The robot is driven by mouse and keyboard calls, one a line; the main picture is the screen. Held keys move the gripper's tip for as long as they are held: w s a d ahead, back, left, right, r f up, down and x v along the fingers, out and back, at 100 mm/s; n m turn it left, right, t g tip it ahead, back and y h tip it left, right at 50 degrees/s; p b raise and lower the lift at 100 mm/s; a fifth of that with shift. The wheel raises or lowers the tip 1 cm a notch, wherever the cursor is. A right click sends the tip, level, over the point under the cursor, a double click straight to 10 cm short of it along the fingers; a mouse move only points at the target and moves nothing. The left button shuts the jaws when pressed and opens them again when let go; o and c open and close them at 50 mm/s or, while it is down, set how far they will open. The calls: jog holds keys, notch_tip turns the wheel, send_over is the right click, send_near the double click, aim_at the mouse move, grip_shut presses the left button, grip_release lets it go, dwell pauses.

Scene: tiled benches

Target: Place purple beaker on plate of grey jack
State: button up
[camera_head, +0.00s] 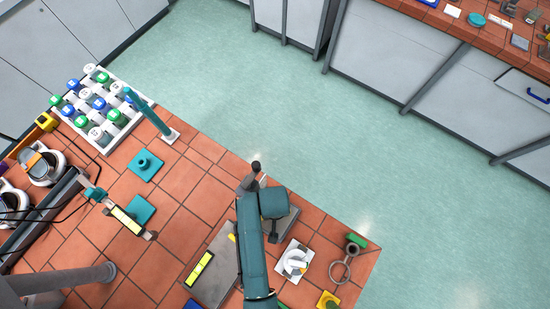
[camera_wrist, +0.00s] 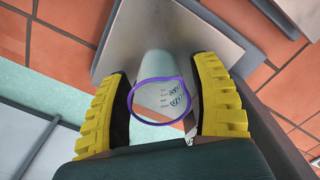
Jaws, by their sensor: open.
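The clear purple-rimmed beaker (camera_wrist: 162,97) shows in the wrist view, seen from above with its purple rim towards me. My gripper (camera_wrist: 160,72) is open, with one yellow-padded finger on each side of the beaker. Whether either pad touches the glass I cannot tell. A square grey plate (camera_wrist: 118,42) lies beyond the beaker's base and looks like the jack's top; the contact between them is not clear. In the head view a grey plate (camera_head: 286,226) shows partly beside my arm. My arm hides the beaker there.
The bench edge and green floor lie close by. A grey device with a yellow display (camera_head: 200,268), a white device (camera_head: 294,261) and a ring clamp (camera_head: 343,271) flank my arm. A rack of capped bottles (camera_head: 101,103) and a teal stand (camera_head: 150,115) stand further left.

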notch_tip(320, 180, up, 12)
jog(key=shift+f+p, duration=0.25)
jog(key=shift+p, duration=0.05)
dwell(0.3)
jog(key=w+d+r+m+t+p, duration=0.1)
jog(key=w+d+r+t+p, duration=0.3)
jog(key=r, duration=0.6)
jog(key=w+r+t, duration=0.3)
jog(key=w+r, duration=0.3)
jog(key=r, duration=0.4)
jog(key=w+d+r+m+t+p, duration=0.1)
jog(key=w+d+r+t+p, duration=0.3)
jog(key=r, duration=0.6)
jog(key=s+r+t, duration=0.1)
jog(key=r+t, duration=0.2)
jog(key=r, duration=0.6)
jog(key=s+r+m+t+b, duration=0.1)
jog(key=r+t, duration=0.3)
jog(key=r, duration=0.6)
jog(key=s+r+t, duration=0.3)
jog(key=r+t, duration=0.1)
jog(key=r, duration=0.6)
jog(key=shift+a+r, duration=0.15)
jog(key=shift+a, duration=0.1)
